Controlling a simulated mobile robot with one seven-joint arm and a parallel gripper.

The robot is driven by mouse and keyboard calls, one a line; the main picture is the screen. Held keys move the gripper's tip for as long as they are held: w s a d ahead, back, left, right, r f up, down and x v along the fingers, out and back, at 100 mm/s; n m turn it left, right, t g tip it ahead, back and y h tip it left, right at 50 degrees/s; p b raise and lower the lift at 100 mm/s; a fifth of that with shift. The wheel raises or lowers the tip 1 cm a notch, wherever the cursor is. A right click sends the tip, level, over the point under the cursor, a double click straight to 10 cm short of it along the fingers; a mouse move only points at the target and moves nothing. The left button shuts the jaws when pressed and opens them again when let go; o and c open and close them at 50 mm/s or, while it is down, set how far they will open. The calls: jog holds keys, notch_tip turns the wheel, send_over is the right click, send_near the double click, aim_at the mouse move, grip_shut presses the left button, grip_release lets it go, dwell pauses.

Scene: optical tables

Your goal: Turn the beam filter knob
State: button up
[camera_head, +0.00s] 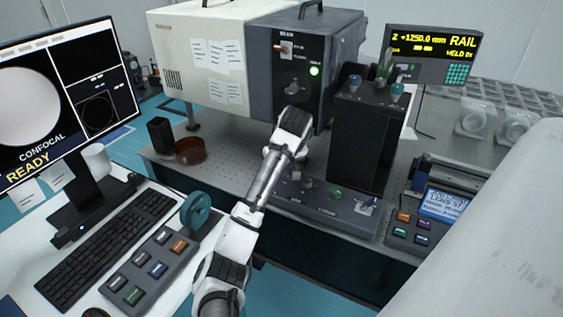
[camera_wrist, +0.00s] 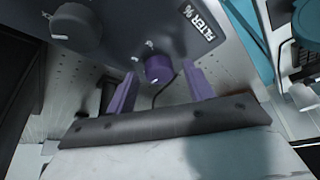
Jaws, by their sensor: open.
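In the wrist view a small purple knob (camera_wrist: 158,69) sits on a dark housing (camera_wrist: 150,25), close to a label (camera_wrist: 200,28) reading "FILTER %". My gripper (camera_wrist: 160,76) is open, with one purple finger on each side of this knob. The knob lies between the fingertips; I cannot tell whether either finger touches it.
A larger dark knob (camera_wrist: 75,27) sits left of the filter knob in the wrist view. In the head view a tall black box (camera_head: 358,140) stands right of my arm, a brown dish (camera_head: 190,152) to its left. A monitor (camera_head: 60,100) and keyboard (camera_head: 105,245) are at left.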

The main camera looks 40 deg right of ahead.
jog(key=p+v, duration=0.6)
jog(key=v, duration=0.7)
jog(key=shift+s+r+p, duration=0.2)
jog(key=shift+r+p, duration=0.05)
jog(key=shift+p, duration=0.15)
